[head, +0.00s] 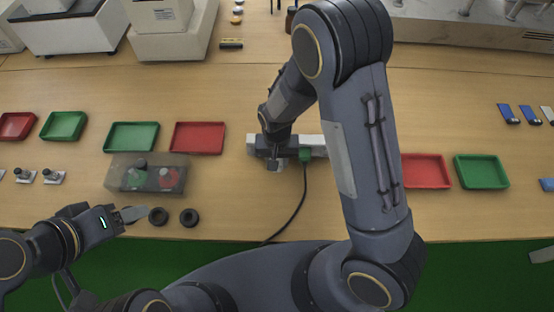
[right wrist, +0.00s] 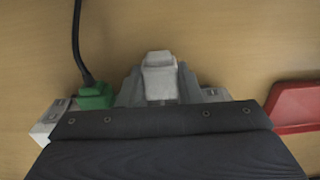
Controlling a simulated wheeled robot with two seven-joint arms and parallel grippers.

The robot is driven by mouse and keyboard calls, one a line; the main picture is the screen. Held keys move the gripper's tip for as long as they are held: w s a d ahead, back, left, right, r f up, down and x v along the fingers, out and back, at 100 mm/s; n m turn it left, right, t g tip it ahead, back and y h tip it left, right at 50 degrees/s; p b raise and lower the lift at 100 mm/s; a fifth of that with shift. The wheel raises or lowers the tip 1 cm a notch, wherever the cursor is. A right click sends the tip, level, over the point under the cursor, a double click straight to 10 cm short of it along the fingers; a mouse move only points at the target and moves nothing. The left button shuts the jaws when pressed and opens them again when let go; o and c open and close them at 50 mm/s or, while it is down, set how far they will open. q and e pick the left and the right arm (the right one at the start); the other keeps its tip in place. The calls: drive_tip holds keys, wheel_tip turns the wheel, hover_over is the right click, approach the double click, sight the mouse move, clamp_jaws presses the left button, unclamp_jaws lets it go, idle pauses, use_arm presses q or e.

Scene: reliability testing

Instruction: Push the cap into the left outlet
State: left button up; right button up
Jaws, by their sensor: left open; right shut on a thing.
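A white power strip (head: 252,146) lies on the table, partly hidden under my right arm. A green plug (head: 305,155) with a black cable sits at its right part; it also shows in the right wrist view (right wrist: 96,96). My right gripper (head: 273,163) is over the strip, left of the plug. In the right wrist view its fingers are shut on a pale grey-white cap (right wrist: 159,78). The outlet under the cap is hidden, and I cannot tell whether the cap touches or enters it. My left gripper (head: 132,214) is open and empty near the table's front edge.
Two black rings (head: 158,216) (head: 189,217) lie right of my left gripper. A translucent box (head: 146,178) with red and green buttons stands behind it. A red tray (head: 197,138) is left of the strip; red (head: 424,171) and green (head: 481,172) trays are right.

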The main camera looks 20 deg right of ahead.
drive_tip(key=shift+w+d+b, duration=0.2)
drive_tip(key=shift+w+d, duration=0.05)
drive_tip(key=shift+w, duration=0.6)
drive_tip(key=shift+w+d+b, duration=0.15)
drive_tip(key=shift+w+d, duration=0.05)
drive_tip(key=shift+w, duration=0.6)
idle(2.8)
drive_tip(key=o, duration=1.1)
drive_tip(key=shift+c, duration=0.2)
wheel_tip(320, 180, up, 7)
drive_tip(key=shift+r, duration=0.5)
drive_tip(key=s+d+r+t+y, duration=0.2)
drive_tip(key=s+d+r+y, duration=0.3)
drive_tip(key=s+r, duration=0.65)
drive_tip(key=s+d+r+n+t+h, duration=0.1)
drive_tip(key=s+d+r+t, duration=0.1)
drive_tip(key=s, duration=0.7)
drive_tip(key=shift+s+d+r+n+t, duration=0.35)
drive_tip(key=shift+d+r+t, duration=0.1)
drive_tip(key=shift+t, duration=0.35)
